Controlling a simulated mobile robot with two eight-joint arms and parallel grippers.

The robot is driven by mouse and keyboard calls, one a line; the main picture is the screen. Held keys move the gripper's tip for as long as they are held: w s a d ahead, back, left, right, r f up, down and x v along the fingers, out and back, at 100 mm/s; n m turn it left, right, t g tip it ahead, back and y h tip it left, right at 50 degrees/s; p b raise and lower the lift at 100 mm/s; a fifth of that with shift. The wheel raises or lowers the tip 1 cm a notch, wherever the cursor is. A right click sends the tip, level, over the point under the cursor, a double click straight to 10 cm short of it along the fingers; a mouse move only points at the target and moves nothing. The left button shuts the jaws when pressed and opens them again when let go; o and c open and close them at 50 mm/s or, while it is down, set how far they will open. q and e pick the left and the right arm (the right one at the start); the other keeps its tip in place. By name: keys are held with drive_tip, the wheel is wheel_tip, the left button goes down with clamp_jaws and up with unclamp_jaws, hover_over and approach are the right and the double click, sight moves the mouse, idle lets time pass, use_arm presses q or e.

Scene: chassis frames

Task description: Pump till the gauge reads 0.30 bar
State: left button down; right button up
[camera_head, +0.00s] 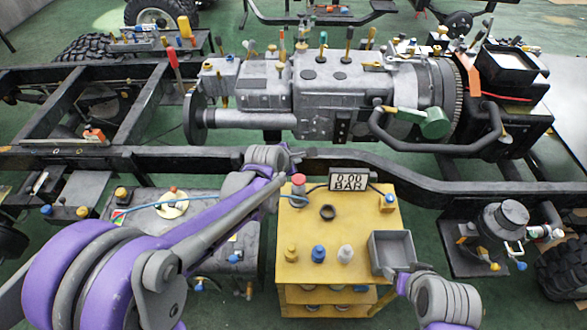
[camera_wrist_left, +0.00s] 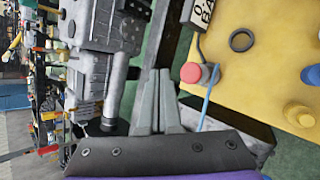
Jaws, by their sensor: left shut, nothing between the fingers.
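The gauge (camera_head: 349,180) stands at the back of the yellow cart top and reads 0.00 BAR; part of it shows in the left wrist view (camera_wrist_left: 202,12). Left of it is the pump, with a red top (camera_head: 299,179) on a grey body; its red top also shows in the left wrist view (camera_wrist_left: 191,72). A blue hose (camera_head: 150,206) runs left from the pump. My left gripper (camera_head: 289,161) is by the chassis rail, just behind the pump. Its fingers (camera_wrist_left: 155,102) are shut and empty, apart from the red top. My right gripper (camera_head: 403,277) is by the grey tray; its fingers are unclear.
The yellow cart top (camera_head: 320,220) also holds a black ring (camera_head: 328,212), several small capped bottles and a grey tray (camera_head: 391,252). The dark chassis rail (camera_head: 400,172) runs behind the cart. A large grey gearbox (camera_head: 310,90) lies beyond it.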

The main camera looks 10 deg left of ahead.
use_arm(q)
drive_tip(key=shift+w+f+n, duration=0.15)
drive_tip(key=shift+w+n, duration=0.65)
drive_tip(key=shift+w, duration=0.1)
use_arm(e)
drive_tip(key=shift+w+a+r, duration=0.15)
drive_tip(key=shift+w, duration=0.05)
use_arm(q)
drive_tip(key=b, duration=0.4)
hover_over(297, 181)
wheel_tip(297, 181, down, 8)
drive_tip(key=shift+s+r, duration=0.1)
drive_tip(key=shift+r, duration=0.1)
drive_tip(key=shift+f+b, duration=0.35)
drive_tip(key=shift+f, duration=0.25)
use_arm(e)
wheel_tip(297, 181, down, 7)
drive_tip(key=s, duration=0.2)
drive_tip(key=shift+s+r, duration=0.2)
drive_tip(key=shift+s, duration=0.05)
drive_tip(key=shift+w+g, duration=0.1)
drive_tip(key=shift+g, duration=0.2)
